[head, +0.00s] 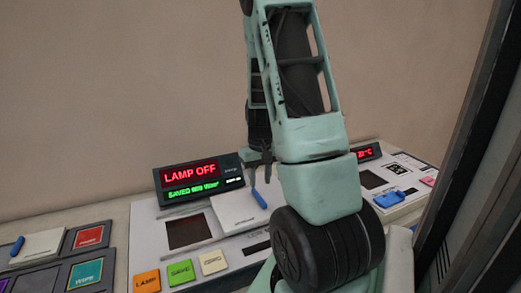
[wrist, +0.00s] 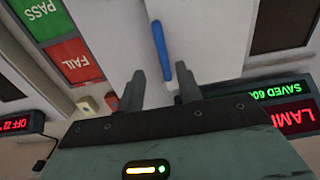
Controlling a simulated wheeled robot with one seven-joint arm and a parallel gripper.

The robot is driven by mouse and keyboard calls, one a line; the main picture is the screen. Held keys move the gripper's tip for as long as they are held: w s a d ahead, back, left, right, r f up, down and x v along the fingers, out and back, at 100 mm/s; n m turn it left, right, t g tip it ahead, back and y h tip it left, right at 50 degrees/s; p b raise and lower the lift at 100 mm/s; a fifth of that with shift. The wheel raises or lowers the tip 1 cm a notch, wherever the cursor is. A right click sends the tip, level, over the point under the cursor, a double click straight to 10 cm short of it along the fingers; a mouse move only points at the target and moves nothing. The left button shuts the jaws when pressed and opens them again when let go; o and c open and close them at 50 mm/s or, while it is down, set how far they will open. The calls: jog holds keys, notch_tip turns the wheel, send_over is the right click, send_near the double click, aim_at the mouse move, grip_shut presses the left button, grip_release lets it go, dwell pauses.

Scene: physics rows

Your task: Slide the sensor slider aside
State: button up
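A white sliding plate (head: 238,212) with a blue bar handle (head: 259,199) sits on the middle console, beside a dark square window; I take it for the sensor slider. My gripper (head: 260,172) is just above the handle. In the wrist view, the fingers of my gripper (wrist: 160,88) stand apart with nothing held. The blue handle (wrist: 160,50) shows beyond the gap, its near end close to the right finger; I cannot tell whether they touch. The white plate (wrist: 120,35) fills the middle of that view. My arm hides part of the console in the head view.
A display (head: 198,178) reading LAMP OFF stands behind the window (head: 188,232). LAMP (head: 147,281), SAVE (head: 180,271) and ZERO (head: 213,262) buttons line the front. Another white plate (head: 42,244) lies left; a blue object (head: 389,199) is on the right console. A wall stands behind.

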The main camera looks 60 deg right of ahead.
notch_tip(320, 180, up, 12)
dwell(0.3)
dwell(0.5)
jog(key=w+a+f+n, duration=0.1)
jog(key=w+a+n, duration=0.2)
jog(key=a, duration=1)
jog(key=w+a+n, duration=0.4)
jog(key=a, duration=0.9)
jog(key=s+a+f+n, duration=0.1)
jog(key=s+a+n, duration=0.3)
jog(key=s+a, duration=0.4)
jog(key=s+a+f+n, duration=0.1)
jog(key=s+a+n, duration=0.3)
jog(key=s+a, duration=0.4)
jog(key=a, duration=0.5)
jog(key=shift+a+f+y, duration=0.3)
jog(key=shift+a+f, duration=0.05)
jog(key=shift+a, duration=0.05)
